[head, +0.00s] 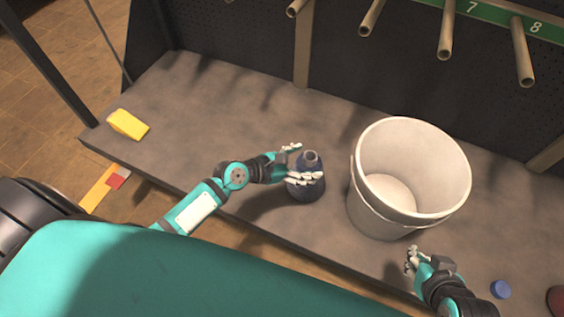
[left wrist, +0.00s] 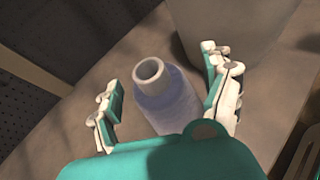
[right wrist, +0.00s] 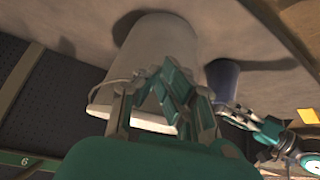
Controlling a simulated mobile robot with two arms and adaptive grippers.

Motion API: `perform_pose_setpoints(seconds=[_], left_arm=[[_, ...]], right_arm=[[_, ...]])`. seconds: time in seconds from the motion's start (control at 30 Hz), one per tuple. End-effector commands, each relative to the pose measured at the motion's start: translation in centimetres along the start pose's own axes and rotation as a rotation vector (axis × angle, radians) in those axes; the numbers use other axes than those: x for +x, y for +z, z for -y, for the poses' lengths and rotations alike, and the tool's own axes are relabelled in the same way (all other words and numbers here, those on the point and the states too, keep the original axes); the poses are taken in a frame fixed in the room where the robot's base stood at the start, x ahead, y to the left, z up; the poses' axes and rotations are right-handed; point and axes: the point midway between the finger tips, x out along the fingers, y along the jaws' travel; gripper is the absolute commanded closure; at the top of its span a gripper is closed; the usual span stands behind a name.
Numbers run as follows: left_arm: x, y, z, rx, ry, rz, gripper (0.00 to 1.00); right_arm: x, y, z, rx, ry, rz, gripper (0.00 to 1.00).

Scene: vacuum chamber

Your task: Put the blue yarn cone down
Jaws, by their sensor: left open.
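The blue yarn cone (head: 306,192), dark blue with a pale tube top, stands upright on the grey bench (head: 220,130), left of the white bucket. My left gripper (head: 297,163) is open, with one finger on each side of the cone. In the left wrist view the cone (left wrist: 170,100) sits between the spread fingers, with visible gaps beside it. The right wrist view also shows the cone (right wrist: 222,80), its base apparently on the bench. My right gripper (head: 411,259) is low in front of the bucket, its fingertips together and empty in the right wrist view.
The large white bucket (head: 365,210) stands close right of the cone. A yellow block (head: 128,124) lies at the bench's left end. A blue cap-like object (head: 500,289) and a dark red object (head: 556,299) are at lower right. Pegs (head: 446,42) project above the bench.

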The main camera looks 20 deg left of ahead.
Motion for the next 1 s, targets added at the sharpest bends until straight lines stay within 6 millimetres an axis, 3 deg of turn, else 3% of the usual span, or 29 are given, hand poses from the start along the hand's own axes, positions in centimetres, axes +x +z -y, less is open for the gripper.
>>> perform_pose_setpoints(seconds=[0.3, 0.5, 0.73, 0.87, 1.0], left_arm=[[-5.8, 0.1, 0.0, 0.000, -0.001, -0.003, 0.18], [-8.2, 0.0, 0.0, -0.001, -0.001, -0.002, 0.18], [-8.7, 0.1, 0.5, 0.037, -0.010, -0.005, 0.18], [-8.8, -0.1, 3.4, 0.322, -0.079, -0.052, 0.18], [-10.2, -0.9, 7.8, 0.934, -0.230, -0.147, 0.18]], right_arm=[[-2.9, 6.5, -0.8, 0.011, 0.018, 0.333, 1.00], [-3.2, 6.4, -0.8, 0.011, 0.018, 0.338, 1.00], [-3.2, 6.3, -0.8, 0.011, 0.018, 0.337, 1.00], [-3.2, 6.3, -0.8, 0.011, 0.018, 0.337, 1.00], [-3.2, 6.3, -0.8, 0.011, 0.018, 0.337, 1.00]])
